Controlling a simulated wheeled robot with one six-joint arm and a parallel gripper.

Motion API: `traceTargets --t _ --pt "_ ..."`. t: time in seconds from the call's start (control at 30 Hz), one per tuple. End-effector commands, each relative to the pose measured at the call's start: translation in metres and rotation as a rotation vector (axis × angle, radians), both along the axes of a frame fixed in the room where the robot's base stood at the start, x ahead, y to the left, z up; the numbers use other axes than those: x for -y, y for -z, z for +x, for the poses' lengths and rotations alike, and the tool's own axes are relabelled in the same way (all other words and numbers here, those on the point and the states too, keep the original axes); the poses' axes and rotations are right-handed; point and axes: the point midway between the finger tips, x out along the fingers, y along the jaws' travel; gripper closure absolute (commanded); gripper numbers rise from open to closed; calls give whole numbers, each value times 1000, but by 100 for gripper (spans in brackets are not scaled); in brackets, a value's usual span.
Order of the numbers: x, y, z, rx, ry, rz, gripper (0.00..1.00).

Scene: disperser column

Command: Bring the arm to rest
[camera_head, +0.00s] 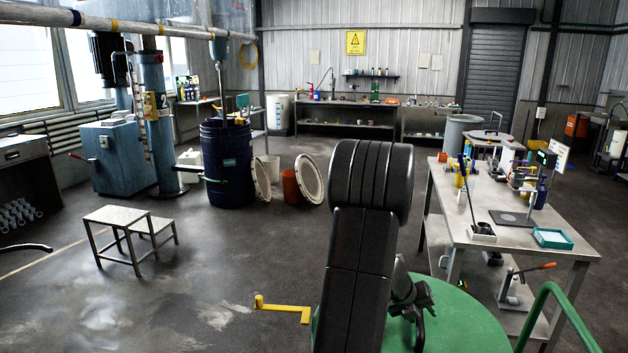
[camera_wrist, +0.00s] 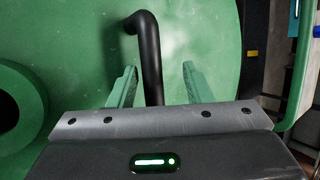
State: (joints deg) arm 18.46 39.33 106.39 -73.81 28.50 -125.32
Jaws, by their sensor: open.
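My dark arm (camera_head: 362,235) stands folded up in the middle of the head view. Its wrist end hangs at the right of the arm, low over a green rounded surface, and the fingertips are not clear there. In the wrist view my gripper (camera_wrist: 160,88) is open, with its two green fingers apart. A black bent bar (camera_wrist: 150,55) shows between the fingers in that view. I cannot tell whether the bar touches them or how far below it lies. No object is seen held.
A workbench (camera_head: 452,228) with tools stands close on the right. A yellow bent bar (camera_head: 283,308) sticks out low in front. A step stool (camera_head: 116,217), a blue drum (camera_head: 228,170) and leaning pale lids (camera_head: 309,180) stand farther left. Open floor (camera_head: 215,265) lies between.

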Motion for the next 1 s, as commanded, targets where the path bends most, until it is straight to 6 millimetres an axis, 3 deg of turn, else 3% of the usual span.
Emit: traceTargets --t 0.13,0.6,1.0 --pt "0 -12 0 0 1 0 55" --pt "0 -14 0 -1 1 -1 55" --pt "0 10 -1 -2 0 0 55"
